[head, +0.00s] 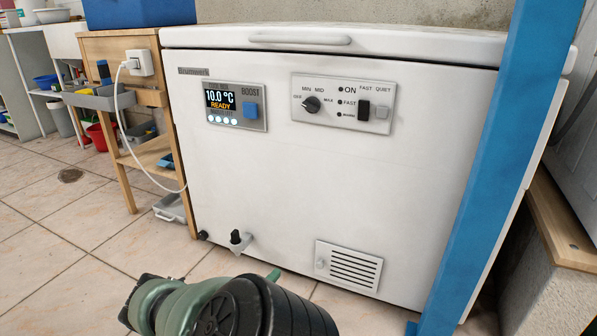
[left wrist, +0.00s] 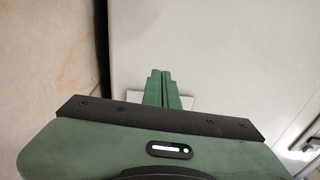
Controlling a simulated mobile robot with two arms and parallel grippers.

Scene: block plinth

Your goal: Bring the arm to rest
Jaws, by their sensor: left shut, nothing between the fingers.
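My left arm, green and black, is folded low at the bottom of the head view. Its left gripper (left wrist: 161,73) shows in the left wrist view with both green fingers pressed together and nothing between them. In the head view only a small green tip (head: 274,275) shows past the black wrist part, in front of the lower face of the white chest freezer (head: 300,190). I cannot tell whether the fingers touch the freezer. My right gripper is in neither view.
The freezer has a display panel (head: 236,106) reading 10.0 °C READY, a knob panel (head: 343,103), a drain tap (head: 238,240) and a vent (head: 348,266). A blue post (head: 500,160) stands at the right. A wooden stand (head: 120,130) is at the left. Tiled floor (head: 60,250) is clear at lower left.

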